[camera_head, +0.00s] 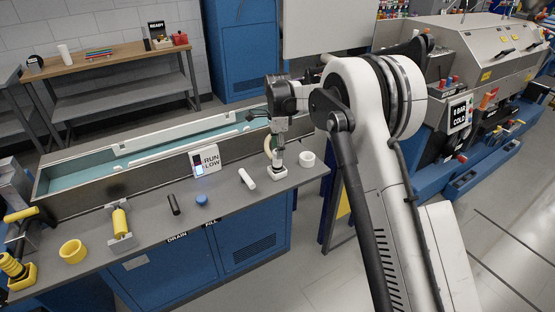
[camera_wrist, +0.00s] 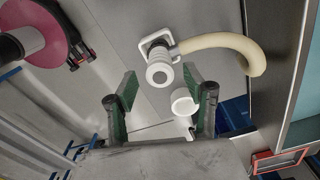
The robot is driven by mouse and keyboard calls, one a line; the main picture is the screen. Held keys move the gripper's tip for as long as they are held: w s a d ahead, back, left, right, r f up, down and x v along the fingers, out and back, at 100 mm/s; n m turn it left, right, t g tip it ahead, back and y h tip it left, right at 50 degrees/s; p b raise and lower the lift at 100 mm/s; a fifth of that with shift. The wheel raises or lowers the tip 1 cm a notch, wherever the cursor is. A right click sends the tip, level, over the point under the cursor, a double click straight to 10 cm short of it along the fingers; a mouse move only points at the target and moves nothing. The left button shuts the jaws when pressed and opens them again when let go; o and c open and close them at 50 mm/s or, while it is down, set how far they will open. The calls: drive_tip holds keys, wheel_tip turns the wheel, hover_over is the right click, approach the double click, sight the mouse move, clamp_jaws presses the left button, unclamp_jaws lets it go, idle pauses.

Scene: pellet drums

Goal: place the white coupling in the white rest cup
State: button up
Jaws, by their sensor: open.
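The white coupling (camera_wrist: 160,74) stands on a white square-based fitting (camera_wrist: 150,43), with a cream hose (camera_wrist: 225,42) curving off to the right in the wrist view. In the head view, the white fitting (camera_head: 277,171) is near the bench's right end, partly hidden by my gripper (camera_head: 279,148). The white rest cup (camera_head: 307,159) stands just right of it; it also shows in the wrist view (camera_wrist: 183,102). My gripper (camera_wrist: 160,80) is open, its green fingers apart, with the coupling appearing between their tips. I cannot tell the remaining depth gap.
A white cylinder (camera_head: 247,179), a blue cap (camera_head: 202,200) and a black cylinder (camera_head: 174,205) lie left on the grey bench. A "RUN LOW" sign (camera_head: 206,161) stands behind them. A yellow cup (camera_head: 73,251) is farther left. A long trough (camera_head: 100,189) runs along the back.

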drive_tip(key=shift+r, duration=3.15)
drive_tip(key=s+d+r+n+t, duration=0.2)
drive_tip(key=s+d+r+n, duration=0.1)
drive_tip(key=s+d+r, duration=0.55)
drive_tip(key=s+d+r+n+t, duration=0.1)
drive_tip(key=s+d+r+n, duration=0.4)
drive_tip(key=s+r, duration=0.5)
drive_tip(key=s+d+f+n+t, duration=0.1)
drive_tip(key=s+d+f+n, duration=0.1)
drive_tip(key=s, duration=0.7)
drive_tip(key=s+d+f+n+t, duration=0.1)
drive_tip(key=s+d+f+n, duration=0.1)
drive_tip(key=s+d, duration=0.3)
drive_tip(key=s+d+f+n+t, duration=0.2)
drive_tip(key=s+d+f, duration=0.1)
drive_tip(key=s, duration=1)
drive_tip(key=shift+s+d+f, duration=0.15)
drive_tip(key=shift+s+f, duration=0.15)
drive_tip(key=shift+f, duration=0.25)
wheel_tip(320, 180, down, 4)
drive_tip(key=b, duration=0.5)
drive_tip(key=shift+f, duration=0.25)
